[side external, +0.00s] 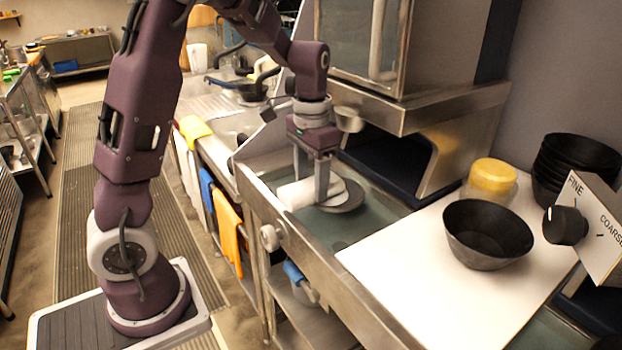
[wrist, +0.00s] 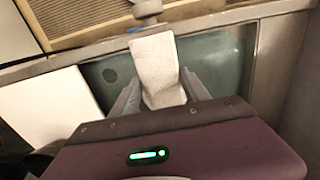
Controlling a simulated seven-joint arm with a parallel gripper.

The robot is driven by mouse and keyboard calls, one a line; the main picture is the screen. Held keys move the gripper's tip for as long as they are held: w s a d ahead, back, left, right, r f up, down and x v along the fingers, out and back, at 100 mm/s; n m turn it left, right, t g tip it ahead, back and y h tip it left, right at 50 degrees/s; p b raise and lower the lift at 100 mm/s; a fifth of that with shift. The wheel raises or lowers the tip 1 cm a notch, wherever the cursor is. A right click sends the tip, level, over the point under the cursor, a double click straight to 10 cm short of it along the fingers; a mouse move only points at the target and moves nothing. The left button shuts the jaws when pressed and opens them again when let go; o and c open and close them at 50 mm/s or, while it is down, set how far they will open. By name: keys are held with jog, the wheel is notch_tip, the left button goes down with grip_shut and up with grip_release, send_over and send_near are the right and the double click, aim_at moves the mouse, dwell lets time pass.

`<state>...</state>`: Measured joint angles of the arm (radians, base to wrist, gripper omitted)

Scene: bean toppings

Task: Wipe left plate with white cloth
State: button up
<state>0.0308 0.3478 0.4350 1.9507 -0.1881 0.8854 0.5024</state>
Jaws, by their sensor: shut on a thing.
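My gripper (side external: 317,178) is shut on a white cloth (side external: 297,194) and points down over the sunken steel counter. The cloth also shows in the wrist view (wrist: 155,68), between my two fingers. A dark grey plate (side external: 343,198) lies right by the fingers and cloth, partly hidden by them. I cannot tell whether the cloth touches the plate. The plate is not clearly visible in the wrist view. No second plate is clearly visible.
A black bowl (side external: 487,235) stands on the white board (side external: 440,277) at right. A steel machine (side external: 425,110) overhangs the back. The greenish surface (side external: 341,228) in front of the plate is clear.

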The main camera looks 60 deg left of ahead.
jog(key=shift+f, duration=0.4)
dwell(0.5)
jog(key=shift+w, duration=0.95)
jog(key=shift+w+d+r, duration=0.1)
jog(key=shift+w+r, duration=0.05)
jog(key=shift+w, duration=0.45)
jog(key=shift+s, duration=1.5)
